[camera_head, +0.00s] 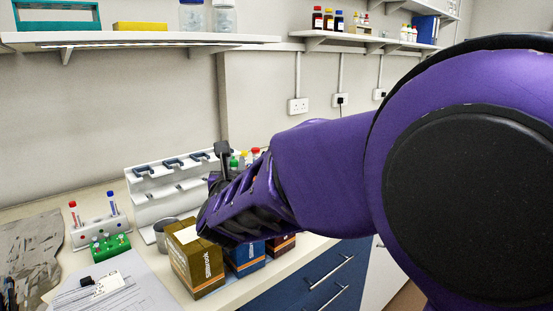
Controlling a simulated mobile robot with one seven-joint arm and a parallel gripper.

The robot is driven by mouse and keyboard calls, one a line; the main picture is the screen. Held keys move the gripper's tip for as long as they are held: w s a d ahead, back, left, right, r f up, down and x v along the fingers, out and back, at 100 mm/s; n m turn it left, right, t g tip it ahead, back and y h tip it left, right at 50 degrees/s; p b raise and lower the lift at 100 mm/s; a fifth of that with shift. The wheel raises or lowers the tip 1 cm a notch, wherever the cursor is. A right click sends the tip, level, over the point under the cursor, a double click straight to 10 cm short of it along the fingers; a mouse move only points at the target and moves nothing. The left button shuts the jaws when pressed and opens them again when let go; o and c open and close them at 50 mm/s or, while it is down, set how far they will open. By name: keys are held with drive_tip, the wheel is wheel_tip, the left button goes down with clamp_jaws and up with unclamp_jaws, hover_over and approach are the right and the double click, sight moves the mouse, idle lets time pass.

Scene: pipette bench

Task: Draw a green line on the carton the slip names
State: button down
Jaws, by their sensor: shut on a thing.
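A brown carton (197,265) with a pale patch on top stands at the bench's front edge. A blue carton (246,262) and a darker brown carton (281,245) stand to its right, partly hidden by my arm. A printed sheet (130,292) lies at the lower left, with a small pale slip (107,285) on it; I cannot read it. My gripper (212,222) is over the cartons, its fingers mostly hidden. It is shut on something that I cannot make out. Green, yellow and red tops (244,158) show behind my arm.
A white pipette stand (150,197) is behind the cartons, with a grey cup (163,234) in front. A white rack (95,233) holds red- and blue-capped tubes; a green rack (110,248) is before it. Shelves (140,40) overhang the bench.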

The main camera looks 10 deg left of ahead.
drive_tip(key=shift+f, duration=0.15)
drive_tip(key=shift+f+b, duration=0.25)
drive_tip(key=shift+b, duration=0.05)
drive_tip(key=shift+f, duration=0.6)
idle(1.5)
drive_tip(key=shift+w+a, duration=0.55)
idle(2.1)
drive_tip(key=shift+w+d, duration=0.15)
idle(0.4)
drive_tip(key=shift+s+d+f, duration=0.15)
drive_tip(key=shift+s+d, duration=0.3)
idle(1.8)
